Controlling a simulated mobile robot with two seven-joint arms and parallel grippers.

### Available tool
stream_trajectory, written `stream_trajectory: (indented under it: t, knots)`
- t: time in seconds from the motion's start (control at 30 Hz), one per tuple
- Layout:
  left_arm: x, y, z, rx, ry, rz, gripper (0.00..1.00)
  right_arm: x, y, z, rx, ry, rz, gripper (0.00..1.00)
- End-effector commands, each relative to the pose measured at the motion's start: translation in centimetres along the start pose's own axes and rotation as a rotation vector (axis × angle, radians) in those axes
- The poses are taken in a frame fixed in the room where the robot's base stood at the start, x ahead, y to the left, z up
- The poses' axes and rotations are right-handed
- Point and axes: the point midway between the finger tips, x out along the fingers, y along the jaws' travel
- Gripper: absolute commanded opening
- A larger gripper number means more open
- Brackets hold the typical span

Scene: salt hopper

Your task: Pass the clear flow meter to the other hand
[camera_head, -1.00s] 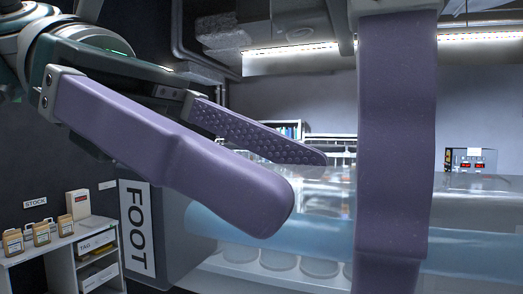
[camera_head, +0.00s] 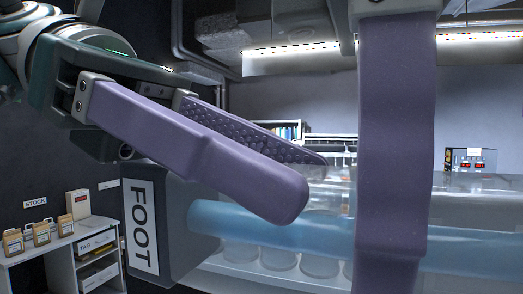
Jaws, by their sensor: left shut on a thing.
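The clear flow meter (camera_head: 325,238) is a see-through body with a pale blue tube through it, lying across the lower right of the head view. At its left end is a grey block with a white label reading FOOT, slightly tilted. My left gripper (camera_head: 303,180) comes in from the left, its purple fingers shut on the clear body; their contact is partly hidden by the near finger. My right gripper (camera_head: 392,240) shows as one upright purple finger in front of the meter. Its other finger is hidden, so its grip cannot be told.
A white shelf (camera_head: 60,245) with several tan jugs and boxes stands at the lower left. Behind the meter is a pale bench with round dishes. A device with red displays (camera_head: 470,160) sits at the back right.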

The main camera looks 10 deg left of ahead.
Motion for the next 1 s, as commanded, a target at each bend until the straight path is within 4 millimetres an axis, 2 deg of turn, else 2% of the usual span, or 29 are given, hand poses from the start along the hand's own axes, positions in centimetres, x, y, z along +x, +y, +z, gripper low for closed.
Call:
stream_trajectory:
  t: [0.1,0.3,0.33,0.63,0.87,1.0]
  knots:
    - [-0.12,0.32,-0.01,-0.001,0.000,0.014,0.00,-0.02,-0.31,-0.08,-0.014,0.001,-0.007,0.00]
    - [-0.15,0.39,-0.01,-0.002,0.000,0.017,0.00,-0.02,-0.36,-0.10,-0.016,0.001,-0.008,0.00]
    - [-0.17,0.40,0.08,-0.001,-0.003,0.018,0.00,-0.03,-0.36,-0.11,-0.016,0.001,-0.008,0.56]
    - [-0.13,0.28,0.09,0.001,-0.002,0.013,0.00,-0.01,-0.26,-0.07,-0.011,0.001,-0.006,0.90]
    - [-0.10,0.20,0.08,0.001,-0.002,0.009,0.00,-0.02,-0.18,-0.05,-0.007,0.000,-0.004,0.90]
    - [-0.09,0.17,0.09,0.001,-0.002,0.008,0.00,-0.72,-0.10,-0.05,-0.006,0.000,-0.002,0.90]
